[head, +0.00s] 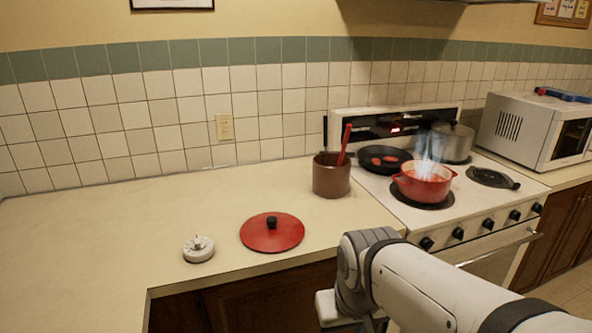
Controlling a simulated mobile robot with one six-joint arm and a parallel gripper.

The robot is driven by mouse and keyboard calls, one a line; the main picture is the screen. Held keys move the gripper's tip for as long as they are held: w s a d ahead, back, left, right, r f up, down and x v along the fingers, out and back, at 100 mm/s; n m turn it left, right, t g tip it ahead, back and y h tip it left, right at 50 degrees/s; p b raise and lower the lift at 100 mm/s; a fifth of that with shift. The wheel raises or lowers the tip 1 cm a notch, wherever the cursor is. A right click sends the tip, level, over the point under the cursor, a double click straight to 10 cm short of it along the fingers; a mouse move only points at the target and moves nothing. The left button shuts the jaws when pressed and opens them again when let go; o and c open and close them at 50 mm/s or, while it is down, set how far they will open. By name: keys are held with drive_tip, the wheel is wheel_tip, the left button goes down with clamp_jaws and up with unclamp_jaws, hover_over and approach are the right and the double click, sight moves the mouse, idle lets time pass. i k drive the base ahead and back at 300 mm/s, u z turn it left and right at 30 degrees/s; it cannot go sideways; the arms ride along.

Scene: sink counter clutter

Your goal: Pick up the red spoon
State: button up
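A red spoon (345,144) stands tilted in a brown pot (331,180) on the counter, just left of the stove. Its red handle sticks up above the rim and leans slightly right; its lower end is hidden inside the pot. My arm reaches in from the lower right, in front of the stove and the counter edge, below and apart from the pot. The fingers of my gripper do not show, so I see nothing held.
A red lid (272,237) with a black knob and a small white timer (198,249) lie on the counter. On the stove are a steaming red pot (424,187), a black pan (370,165) and a grey pot (452,143). A microwave (527,128) stands right. The left counter is clear.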

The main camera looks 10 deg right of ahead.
sight(349, 127)
drive_tip(key=z, duration=0.15)
drive_tip(key=i, duration=0.95)
drive_tip(key=u, duration=0.05)
